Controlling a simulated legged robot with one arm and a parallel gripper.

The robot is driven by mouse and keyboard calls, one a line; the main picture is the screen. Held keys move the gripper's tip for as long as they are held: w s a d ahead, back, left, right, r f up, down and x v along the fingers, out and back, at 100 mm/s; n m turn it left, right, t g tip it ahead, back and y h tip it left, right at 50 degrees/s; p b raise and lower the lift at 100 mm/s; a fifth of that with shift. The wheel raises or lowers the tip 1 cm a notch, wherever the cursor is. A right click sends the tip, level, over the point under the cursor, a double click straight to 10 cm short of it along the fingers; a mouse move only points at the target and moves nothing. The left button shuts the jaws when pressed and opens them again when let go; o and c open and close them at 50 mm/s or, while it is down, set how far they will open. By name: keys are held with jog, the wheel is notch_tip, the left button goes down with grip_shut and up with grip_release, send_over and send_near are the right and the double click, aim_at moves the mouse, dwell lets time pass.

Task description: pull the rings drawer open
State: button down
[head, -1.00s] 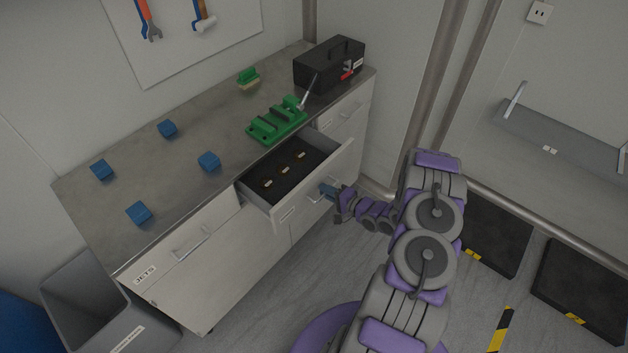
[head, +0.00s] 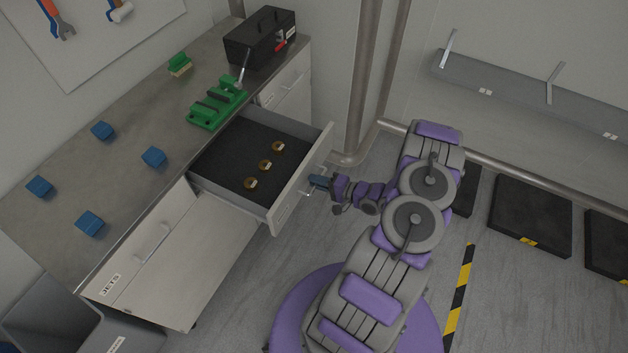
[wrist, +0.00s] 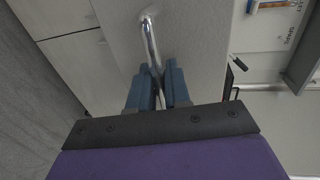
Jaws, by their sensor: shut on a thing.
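The open drawer (head: 284,214) sticks well out of the workbench's front in the head view. Its dark lined inside holds three brass rings (head: 264,165) in a row. Its front bears a bar handle, and the label there is too small to read. My gripper (head: 318,182) is at the drawer front, at the handle. In the wrist view my gripper (wrist: 159,90) has its two blue fingers shut on the metal handle (wrist: 150,42), one on each side of the bar.
The bench top (head: 118,175) carries several blue blocks, a green fixture (head: 216,104), a green-topped block (head: 179,64) and a black toolbox (head: 260,38). Floor right of my arm has black mats (head: 532,212).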

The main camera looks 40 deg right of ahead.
jog(key=c, duration=1.5)
grip_release()
jog(key=shift+o, duration=1.2)
jog(key=shift+w+d+f, duration=0.1)
jog(key=shift+d+f, duration=0.05)
jog(key=shift+d, duration=0.1)
jog(key=shift+s, duration=0.3)
jog(key=p+v, duration=0.1)
jog(key=v, duration=1.6)
jog(key=shift+p, duration=0.35)
jog(key=shift+w+d, duration=0.1)
